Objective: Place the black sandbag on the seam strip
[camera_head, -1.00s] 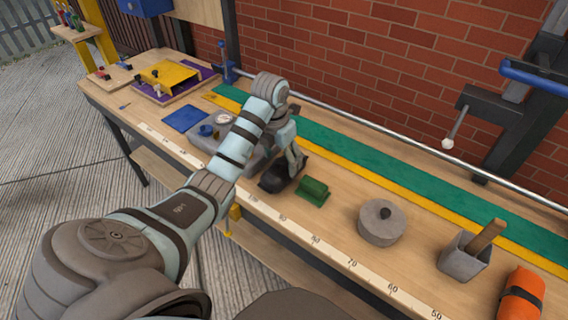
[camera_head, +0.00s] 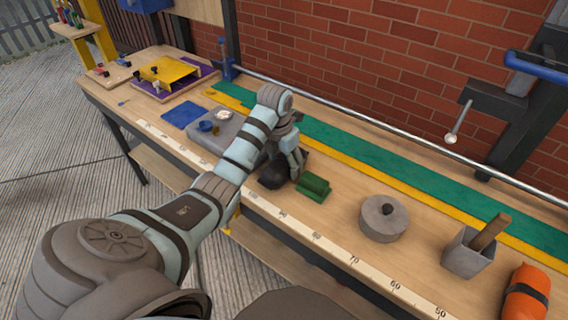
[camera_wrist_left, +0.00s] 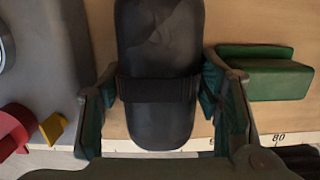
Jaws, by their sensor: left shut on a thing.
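The black sandbag (camera_head: 271,178), a dark padded bag with a strap around it, is at the bench's middle, left of a green block. In the left wrist view the sandbag (camera_wrist_left: 160,55) stands lengthwise between my fingers, with the strap level with them. My left gripper (camera_head: 288,164) points down and is shut on the sandbag; it also shows in the left wrist view (camera_wrist_left: 158,92). I cannot tell whether the bag touches the bench. The seam strip seems to be the long green strip (camera_head: 385,168) with a yellow edge behind the bag, partly hidden by my arm.
The green block (camera_head: 313,187) is close right of the bag. A round grey weight (camera_head: 383,222), a grey box with a wooden handle (camera_head: 467,254) and an orange roll (camera_head: 526,294) stand farther right. A grey tray (camera_head: 205,140) is left. A metal rail (camera_head: 400,131) runs behind.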

